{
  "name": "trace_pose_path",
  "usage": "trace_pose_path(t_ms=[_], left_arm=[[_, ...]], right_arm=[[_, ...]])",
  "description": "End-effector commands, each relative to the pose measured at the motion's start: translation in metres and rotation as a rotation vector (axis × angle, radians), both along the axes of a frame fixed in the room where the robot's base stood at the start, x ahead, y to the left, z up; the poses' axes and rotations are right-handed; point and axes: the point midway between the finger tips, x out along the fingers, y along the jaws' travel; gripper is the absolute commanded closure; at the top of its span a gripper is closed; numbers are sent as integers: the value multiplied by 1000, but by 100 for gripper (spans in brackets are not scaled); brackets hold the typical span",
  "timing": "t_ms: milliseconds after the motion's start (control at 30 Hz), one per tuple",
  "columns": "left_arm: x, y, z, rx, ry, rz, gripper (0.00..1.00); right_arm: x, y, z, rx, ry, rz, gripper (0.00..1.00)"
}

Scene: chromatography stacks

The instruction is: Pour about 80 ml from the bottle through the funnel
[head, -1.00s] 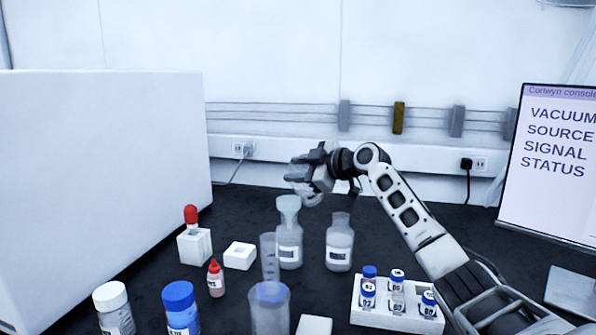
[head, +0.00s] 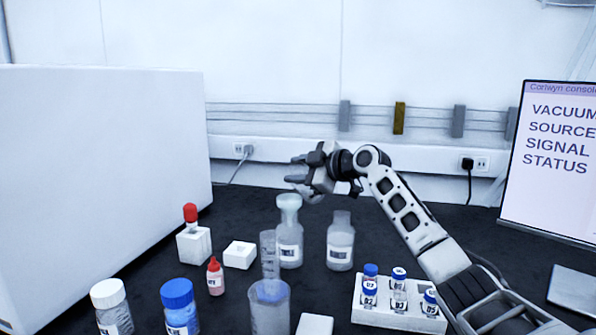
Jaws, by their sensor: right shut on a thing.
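My right gripper (head: 309,170) is raised above the bench, shut on a clear vessel (head: 308,193), which looks like the bottle. Most of that vessel is hidden by the fingers, so its tilt and contents are hard to tell. Just below and slightly left of it, a pale funnel (head: 289,202) sits upright in the mouth of a labelled clear bottle (head: 290,246). Whether the held vessel touches the funnel, or liquid flows, I cannot tell. My left gripper is not in view.
Another labelled clear bottle (head: 340,244) stands right of the funnel. A graduated cylinder (head: 269,252) and a translucent beaker (head: 269,312) stand in front. A vial rack (head: 385,318) is front right, a red-topped dropper (head: 191,215) left. A large white box (head: 100,180) bounds the left.

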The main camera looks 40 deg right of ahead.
Motion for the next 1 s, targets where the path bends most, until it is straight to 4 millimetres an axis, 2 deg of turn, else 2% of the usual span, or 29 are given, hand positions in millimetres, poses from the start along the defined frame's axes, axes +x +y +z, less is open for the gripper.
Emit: trace_pose_path(t_ms=[367,800,1000], left_arm=[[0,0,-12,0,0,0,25],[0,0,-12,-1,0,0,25],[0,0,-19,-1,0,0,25]], right_arm=[[-1,1,-1,-77,-38,0,100],[-1,1,0,-94,-47,-1,100],[-1,1,-2,-132,-64,-2,100]])
